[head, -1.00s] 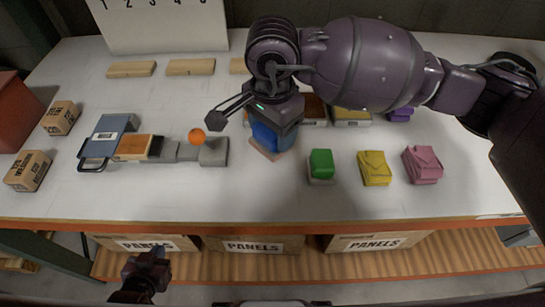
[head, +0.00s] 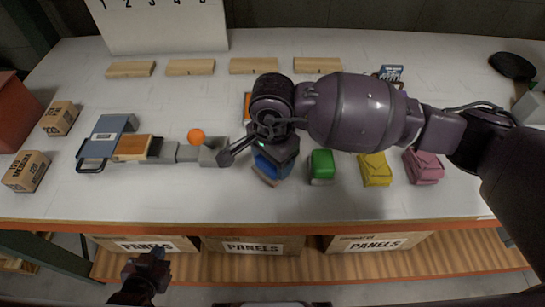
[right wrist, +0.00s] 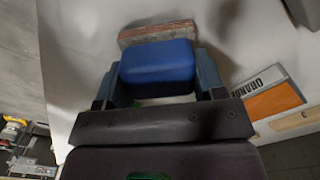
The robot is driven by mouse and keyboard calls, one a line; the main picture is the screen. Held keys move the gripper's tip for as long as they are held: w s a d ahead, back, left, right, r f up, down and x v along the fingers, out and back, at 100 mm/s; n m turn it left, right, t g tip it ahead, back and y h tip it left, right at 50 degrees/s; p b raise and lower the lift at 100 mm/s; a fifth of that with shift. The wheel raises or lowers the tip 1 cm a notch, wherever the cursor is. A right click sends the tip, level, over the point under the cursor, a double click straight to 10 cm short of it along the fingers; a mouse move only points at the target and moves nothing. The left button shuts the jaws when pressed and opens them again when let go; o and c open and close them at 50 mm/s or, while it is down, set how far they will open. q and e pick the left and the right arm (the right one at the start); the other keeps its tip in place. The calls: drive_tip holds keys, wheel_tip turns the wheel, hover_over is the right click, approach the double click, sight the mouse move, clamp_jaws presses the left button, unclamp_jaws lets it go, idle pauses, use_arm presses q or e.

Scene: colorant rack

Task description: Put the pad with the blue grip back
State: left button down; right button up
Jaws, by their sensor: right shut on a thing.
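The pad with the blue grip (head: 266,168) is in my right gripper (head: 272,160), partly hidden by the wrist in the head view. In the right wrist view the blue grip (right wrist: 157,65) sits between the two fingers, with the brown pad base (right wrist: 158,32) beyond it. The pad is left of the green-grip pad (head: 321,166), apart from it. I cannot tell whether it touches the table. Yellow (head: 375,169) and pink (head: 423,166) pads stand further right. My left gripper (head: 154,260) is low in front of the table; its jaw state is unclear.
Several wooden blocks (head: 190,67) line the back. Small boxes (head: 61,117) stand far left. The front strip of table is clear.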

drive_tip(key=shift+f, duration=0.15)
drive_tip(key=o, duration=0.8)
drive_tip(key=shift+o, duration=0.5)
drive_tip(key=shift+r, duration=0.3)
wheel_tip(320, 180, up, 12)
drive_tip(key=shift+f, duration=0.15)
